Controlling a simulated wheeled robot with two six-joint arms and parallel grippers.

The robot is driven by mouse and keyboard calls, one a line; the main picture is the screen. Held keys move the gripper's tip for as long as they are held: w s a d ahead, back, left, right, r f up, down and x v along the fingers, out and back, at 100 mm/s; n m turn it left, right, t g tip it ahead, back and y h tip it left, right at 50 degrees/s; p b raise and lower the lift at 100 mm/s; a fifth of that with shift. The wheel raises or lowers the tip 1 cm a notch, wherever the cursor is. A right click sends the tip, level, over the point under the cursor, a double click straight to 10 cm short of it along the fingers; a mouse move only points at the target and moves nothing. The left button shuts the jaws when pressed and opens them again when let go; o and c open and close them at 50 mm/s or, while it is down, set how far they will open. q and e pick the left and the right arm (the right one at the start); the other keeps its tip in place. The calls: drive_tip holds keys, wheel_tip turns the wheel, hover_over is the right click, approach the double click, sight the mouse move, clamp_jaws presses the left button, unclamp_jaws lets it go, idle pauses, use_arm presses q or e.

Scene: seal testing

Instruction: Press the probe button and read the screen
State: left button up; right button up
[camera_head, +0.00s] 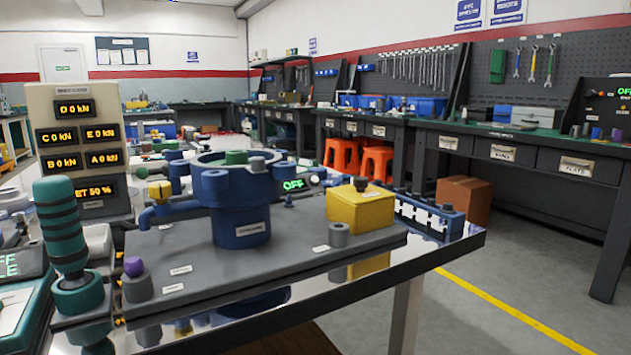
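A teal handheld tool with black bands (62,225), possibly the probe, stands upright in a teal holder (78,296) at the front left. I cannot make out a button on it. A beige display unit (100,92) behind it shows D, C, E, B and A at 0 kN and a partly hidden "ET 50 %". A small screen (293,185) behind the blue housing reads OFF in green. Another screen (8,264), cut by the left edge, shows green text, partly readable as "OFF". Neither of my grippers is in view.
A blue flanged housing (240,225) stands on a grey plate (285,270) on the shiny bench. A yellow block (360,209), a purple-topped grey post (135,280) and a blue rack (428,215) surround it. Open floor (470,270) lies to the right.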

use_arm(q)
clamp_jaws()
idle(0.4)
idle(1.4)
